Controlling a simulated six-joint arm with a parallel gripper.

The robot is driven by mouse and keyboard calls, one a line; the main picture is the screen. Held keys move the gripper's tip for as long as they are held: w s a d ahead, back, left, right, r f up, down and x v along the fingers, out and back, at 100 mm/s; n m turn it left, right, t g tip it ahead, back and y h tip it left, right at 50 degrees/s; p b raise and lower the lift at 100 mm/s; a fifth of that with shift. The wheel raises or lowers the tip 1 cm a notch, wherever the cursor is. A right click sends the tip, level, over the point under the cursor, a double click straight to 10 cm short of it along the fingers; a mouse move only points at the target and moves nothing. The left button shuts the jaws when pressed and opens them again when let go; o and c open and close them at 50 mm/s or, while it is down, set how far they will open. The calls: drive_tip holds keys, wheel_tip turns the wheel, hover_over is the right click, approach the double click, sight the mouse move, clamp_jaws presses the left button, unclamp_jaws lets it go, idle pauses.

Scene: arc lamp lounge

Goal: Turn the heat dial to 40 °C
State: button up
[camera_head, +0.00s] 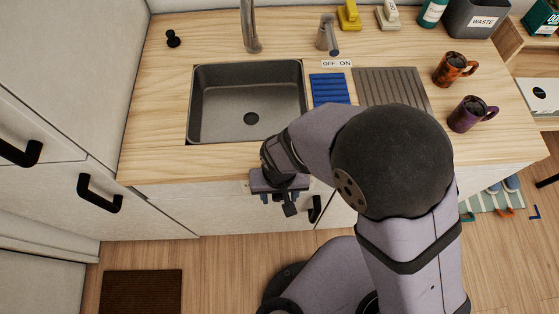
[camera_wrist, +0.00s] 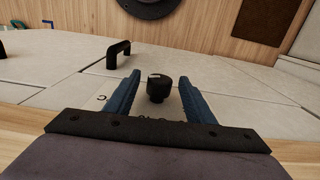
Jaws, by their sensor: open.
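The heat dial (camera_wrist: 158,92) is a dark round knob on the pale front panel below the counter, with a light mark on its face. In the wrist view it stands between the two blue fingers of my gripper (camera_wrist: 159,78), with a gap on each side. The fingers are open and hold nothing. Part of the dial's printed scale shows beside and below it, cut off and too small to read. In the head view my gripper (camera_head: 286,198) is at the counter's front edge, and my wrist hides most of the panel there.
A black cabinet handle (camera_wrist: 118,54) juts out near the dial. Above lie the wooden counter (camera_head: 160,150), the sink (camera_head: 248,103), a blue ribbed mat (camera_head: 330,89) and an OFF ON label (camera_head: 337,64). Two mugs, one brown (camera_head: 454,70) and one purple (camera_head: 470,113), stand to the right.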

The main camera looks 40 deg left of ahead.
drive_tip(key=c, duration=1.1)
drive_tip(key=shift+o, duration=0.2)
drive_tip(key=shift+s+r+p, duration=0.1)
drive_tip(key=shift+p, duration=0.2)
drive_tip(key=shift+s+t+h+p, duration=0.1)
drive_tip(key=shift+t+h+p, duration=0.3)
drive_tip(key=shift+t+h, duration=0.1)
drive_tip(key=shift+a+f+t+h+b, duration=0.2)
drive_tip(key=shift+f+t+h+b, duration=0.1)
drive_tip(key=shift+h+b, duration=0.1)
drive_tip(key=shift+r+t, duration=0.15)
drive_tip(key=shift+t, duration=0.15)
